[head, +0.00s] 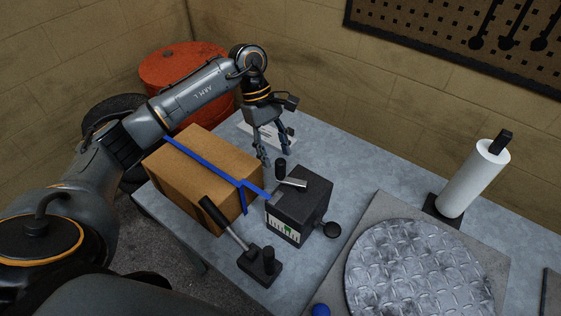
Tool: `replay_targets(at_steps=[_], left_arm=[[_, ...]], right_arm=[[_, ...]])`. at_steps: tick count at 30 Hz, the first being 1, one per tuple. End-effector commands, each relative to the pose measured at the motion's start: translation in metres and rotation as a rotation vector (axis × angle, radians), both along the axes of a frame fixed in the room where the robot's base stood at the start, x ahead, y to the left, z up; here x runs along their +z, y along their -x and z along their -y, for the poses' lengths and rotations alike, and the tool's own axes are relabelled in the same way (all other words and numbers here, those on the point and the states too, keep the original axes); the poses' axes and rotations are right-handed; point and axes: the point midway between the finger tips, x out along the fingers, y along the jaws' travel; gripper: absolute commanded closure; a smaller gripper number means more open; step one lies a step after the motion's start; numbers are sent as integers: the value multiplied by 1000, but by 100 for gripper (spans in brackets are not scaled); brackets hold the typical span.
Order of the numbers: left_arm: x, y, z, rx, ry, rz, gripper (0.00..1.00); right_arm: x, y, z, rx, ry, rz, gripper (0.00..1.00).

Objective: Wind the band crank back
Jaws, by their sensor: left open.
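A dark box-shaped winder (308,205) stands on the grey table, with a scale window showing green on its front face and a round black knob at its right. On its top is the band crank (292,183), a short silver arm with an upright black grip at its left end. A blue band (206,164) runs over a cardboard box (193,165) to the winder. My left gripper (275,156) is open, fingers pointing down, just above and behind the crank grip. I cannot tell whether a finger touches the grip. My right gripper is not in view.
A lever (226,226) with a black handle rises from a black base in front of the winder. A round tread-plate disc (420,275), a paper roll (475,180) and a blue ball (320,310) are to the right. A red drum (185,68) stands behind the table.

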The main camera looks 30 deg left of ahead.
Motion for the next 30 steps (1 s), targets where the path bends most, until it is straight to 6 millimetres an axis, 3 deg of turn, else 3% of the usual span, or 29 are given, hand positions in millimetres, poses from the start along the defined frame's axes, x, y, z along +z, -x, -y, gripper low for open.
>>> replay_targets(at_steps=[9,20,21,28,30], left_arm=[[-42,7,17,-1,1,-1,51],[-49,7,19,-1,0,1,51],[-49,7,19,-1,0,1,53],[-49,7,19,-1,0,1,100],[-49,7,19,-1,0,1,100]], right_arm=[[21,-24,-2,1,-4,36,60],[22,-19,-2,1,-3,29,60],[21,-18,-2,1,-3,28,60],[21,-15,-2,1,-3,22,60],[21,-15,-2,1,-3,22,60]])
